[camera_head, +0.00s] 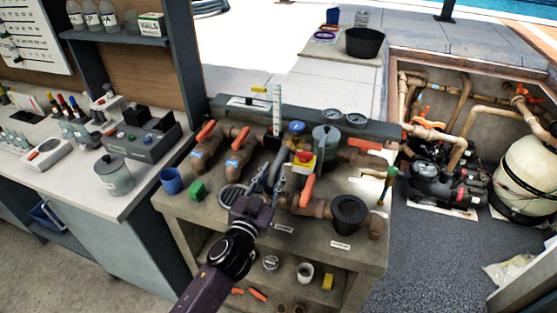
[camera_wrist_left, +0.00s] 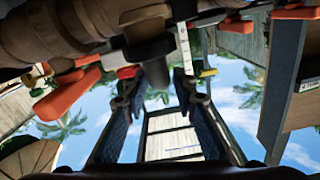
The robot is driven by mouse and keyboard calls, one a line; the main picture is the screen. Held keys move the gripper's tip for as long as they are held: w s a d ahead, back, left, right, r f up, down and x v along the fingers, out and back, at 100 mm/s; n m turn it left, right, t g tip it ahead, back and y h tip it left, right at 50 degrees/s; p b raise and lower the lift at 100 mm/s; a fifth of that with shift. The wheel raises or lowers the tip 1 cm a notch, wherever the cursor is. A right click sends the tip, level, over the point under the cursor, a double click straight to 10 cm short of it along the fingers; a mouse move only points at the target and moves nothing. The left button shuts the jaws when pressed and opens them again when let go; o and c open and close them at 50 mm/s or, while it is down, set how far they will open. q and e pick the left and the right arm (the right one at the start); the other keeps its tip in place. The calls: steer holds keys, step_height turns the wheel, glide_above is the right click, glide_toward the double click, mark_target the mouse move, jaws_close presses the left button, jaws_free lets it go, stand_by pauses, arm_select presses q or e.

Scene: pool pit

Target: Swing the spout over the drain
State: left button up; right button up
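My left gripper (camera_head: 268,176) is over the front middle of the bench, fingers pointing away toward the pipework. In the left wrist view the gripper (camera_wrist_left: 157,84) has its fingers apart, with open space between them. A dark pipe end (camera_wrist_left: 150,50) shows just beyond the fingertips; I cannot tell whether they touch it. I cannot clearly pick out the spout; it may be the grey pipe piece beside the fingers, partly hidden by them. A round slotted grate (camera_head: 232,195), possibly the drain, lies left of my gripper. A black round cup (camera_head: 350,211) stands to the right. My right gripper is not in view.
Brown pipes with orange handles (camera_head: 206,131) crowd the bench (camera_head: 300,237). A red and yellow valve (camera_head: 304,158) is close to my gripper. A pump pit lies to the right.

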mark_target(279, 163)
arm_select(q)
steer(key=shift+x, duration=2.7)
jaws_close()
